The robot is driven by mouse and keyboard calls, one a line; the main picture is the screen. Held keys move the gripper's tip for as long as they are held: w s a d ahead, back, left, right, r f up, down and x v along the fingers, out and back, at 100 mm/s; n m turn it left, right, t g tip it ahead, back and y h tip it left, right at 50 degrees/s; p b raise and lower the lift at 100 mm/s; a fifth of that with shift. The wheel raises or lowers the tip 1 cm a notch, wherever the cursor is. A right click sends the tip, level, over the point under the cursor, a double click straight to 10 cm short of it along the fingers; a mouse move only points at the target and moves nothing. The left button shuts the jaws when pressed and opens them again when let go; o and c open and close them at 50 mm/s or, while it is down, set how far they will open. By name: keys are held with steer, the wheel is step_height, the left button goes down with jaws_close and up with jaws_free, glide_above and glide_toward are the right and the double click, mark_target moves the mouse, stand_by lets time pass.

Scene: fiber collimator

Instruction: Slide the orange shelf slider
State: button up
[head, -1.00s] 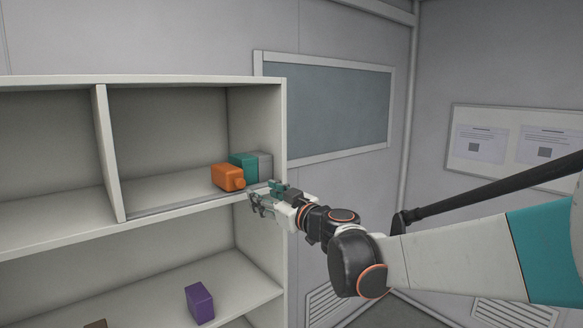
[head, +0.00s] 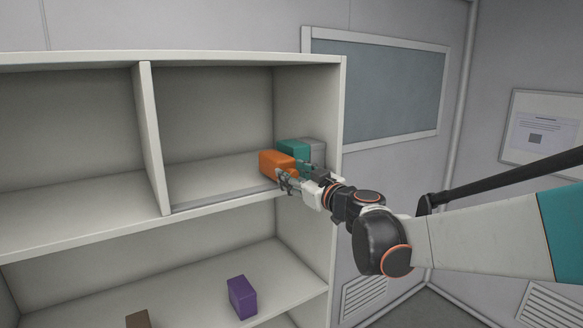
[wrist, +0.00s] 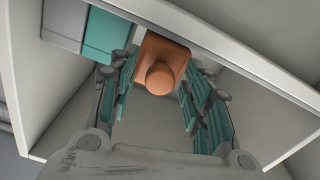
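The orange slider (head: 277,163) is a block with a round knob on its front. It stands on the upper shelf, in the right compartment, left of a teal block (head: 294,150). My gripper (head: 284,180) is at the shelf's front edge, just in front of the orange slider. In the wrist view the gripper (wrist: 158,100) is open, with one finger on each side of the orange knob (wrist: 160,78). I see gaps between the fingers and the knob. In the head view the fingers hide part of the slider's front.
A grey block (head: 316,150) stands right of the teal one. The shelf's right side wall (head: 338,120) is close to my gripper. A purple block (head: 242,297) and a brown block (head: 138,319) are on the lower shelf. The upper shelf left of the slider is clear.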

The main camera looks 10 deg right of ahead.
jaws_close()
steer(key=s+a, duration=0.2)
steer(key=a, duration=0.4)
jaws_free()
steer(key=shift+s, duration=0.15)
steer(key=v, duration=0.7)
